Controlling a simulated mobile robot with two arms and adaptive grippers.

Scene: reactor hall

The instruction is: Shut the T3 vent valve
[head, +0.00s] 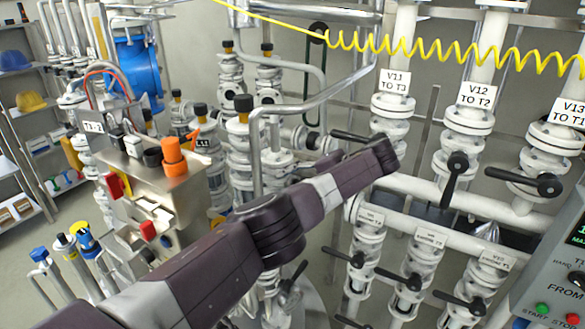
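Three upper valves carry readable labels. V11 (390,113) reads as "TO T3", with a dark lever (349,137) pointing left, roughly level. V12 (466,127) reads "TO T2"; its lever (453,178) points down. V13 (548,152) reads "TO T1"; its lever (520,179) points left, roughly level. Lower valves with levers (343,257) have small labels (370,218) too blurred to read fully. I cannot identify a label saying T3 vent. My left arm crosses from the lower left to beside V11. No gripper fingers can be made out. My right gripper is not in view.
A yellow coiled hose (430,52) hangs across the top right. A metal control box (155,180) stands at left, before a blue pipe section (138,72). A control panel (560,270) is at the right edge. Pipes and valves crowd the middle.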

